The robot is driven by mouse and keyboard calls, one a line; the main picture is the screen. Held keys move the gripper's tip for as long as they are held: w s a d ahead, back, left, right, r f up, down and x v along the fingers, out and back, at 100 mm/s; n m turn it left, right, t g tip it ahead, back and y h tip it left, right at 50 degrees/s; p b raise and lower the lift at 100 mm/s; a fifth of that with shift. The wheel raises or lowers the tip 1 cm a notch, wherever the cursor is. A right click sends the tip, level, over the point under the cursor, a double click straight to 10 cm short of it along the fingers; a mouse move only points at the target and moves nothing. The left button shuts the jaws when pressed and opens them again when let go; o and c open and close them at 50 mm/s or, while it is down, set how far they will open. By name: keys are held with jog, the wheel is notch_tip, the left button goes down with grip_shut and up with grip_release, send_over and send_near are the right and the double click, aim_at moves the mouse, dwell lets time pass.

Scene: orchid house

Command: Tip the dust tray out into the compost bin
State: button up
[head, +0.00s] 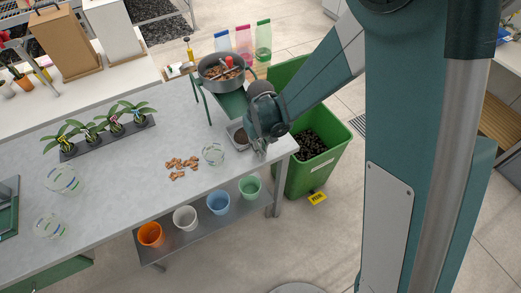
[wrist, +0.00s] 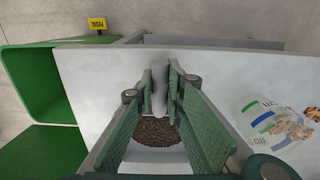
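The dust tray (head: 237,133) is a pale scoop with brown crumbs in it, at the right end of the grey bench in the head view. In the wrist view its crumbs (wrist: 152,131) show between my fingers, level in the tray. My gripper (wrist: 160,88) has its fingertips close on both sides of the tray's grey handle (wrist: 159,100), with no clear gap. I cannot tell whether the tray touches the bench. The green compost bin (head: 326,165) stands open beside the bench end, dark matter inside. The bin also shows at left in the wrist view (wrist: 38,85).
A clear cup (head: 213,154) and brown chunks (head: 180,167) lie left of the tray. A grey pan (head: 221,82) stands behind it. A yellow pedal (head: 317,199) is at the bin's foot. Potted orchids (head: 107,137) stand in a row farther left.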

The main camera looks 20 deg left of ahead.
grip_shut()
jog(key=shift+r, duration=0.6)
jog(key=shift+s+d, duration=0.1)
jog(key=shift+s+d+b, duration=0.65)
jog(key=shift+s+d, duration=1.7)
jog(key=shift+r, duration=0.1)
jog(key=shift+r+p, duration=1.2)
jog(key=shift+r, duration=1.2)
